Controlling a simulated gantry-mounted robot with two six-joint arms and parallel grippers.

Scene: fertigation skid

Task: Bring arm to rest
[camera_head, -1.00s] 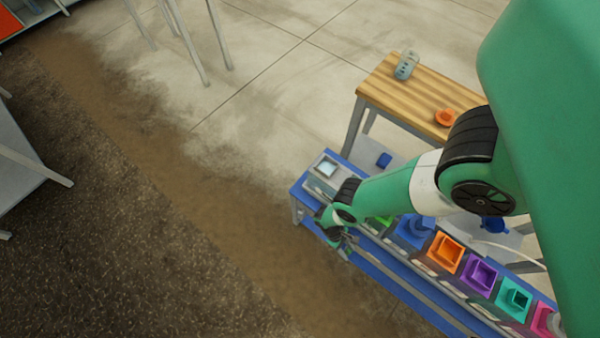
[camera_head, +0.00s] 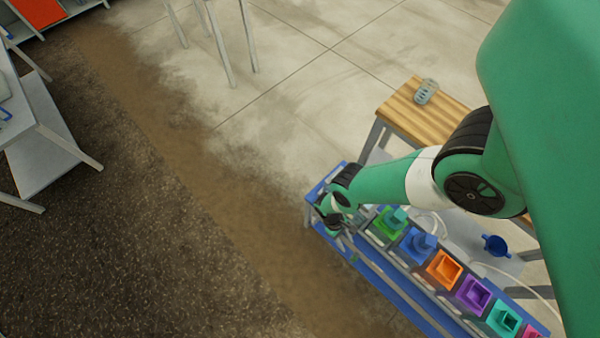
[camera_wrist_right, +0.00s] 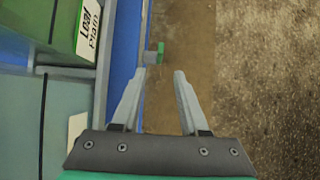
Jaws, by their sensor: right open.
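My right gripper (camera_head: 335,228) hangs at the left end of the blue skid (camera_head: 385,287), in front of its near edge. In the right wrist view, its two grey fingers (camera_wrist_right: 160,76) are apart with nothing between them. Beyond the fingertips, a small green part (camera_wrist_right: 157,53) sticks out from the skid's blue edge (camera_wrist_right: 122,60). My left gripper is out of view.
A row of coloured hoppers, including an orange one (camera_head: 443,270) and a purple one (camera_head: 473,293), runs along the skid. A wooden-topped bench (camera_head: 430,118) carries a grey-blue canister (camera_head: 426,91). A labelled green box (camera_wrist_right: 75,25) is close left of the fingers. Brown floor (camera_head: 235,220) lies clear.

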